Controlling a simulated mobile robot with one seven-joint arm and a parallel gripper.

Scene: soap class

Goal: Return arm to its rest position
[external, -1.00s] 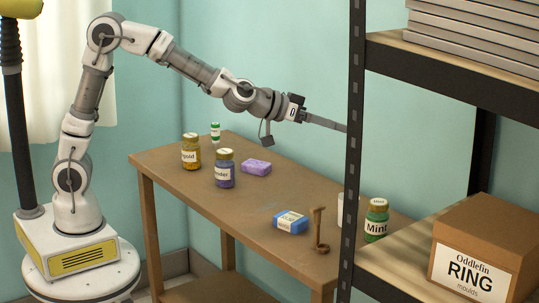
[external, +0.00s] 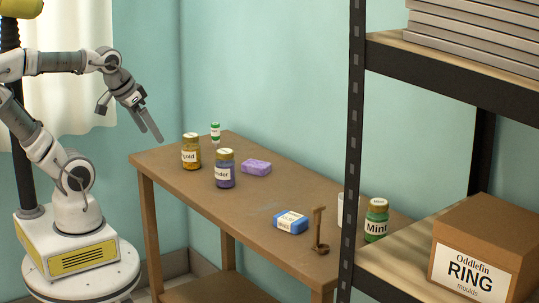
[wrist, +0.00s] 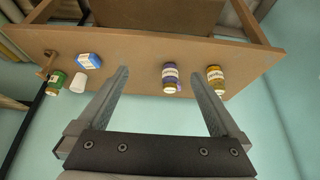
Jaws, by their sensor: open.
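My gripper (external: 150,138) hangs at the left in the external view, on my folded arm, pointing down and right. It is in the air left of the wooden table (external: 235,185) and apart from it. In the wrist view the two fingers of my gripper (wrist: 158,75) are spread wide, with nothing held between them. Through the gap the table's top and a jar with a purple content (wrist: 169,78) show at a distance.
A shelf post (external: 352,130) partly hides a white container.

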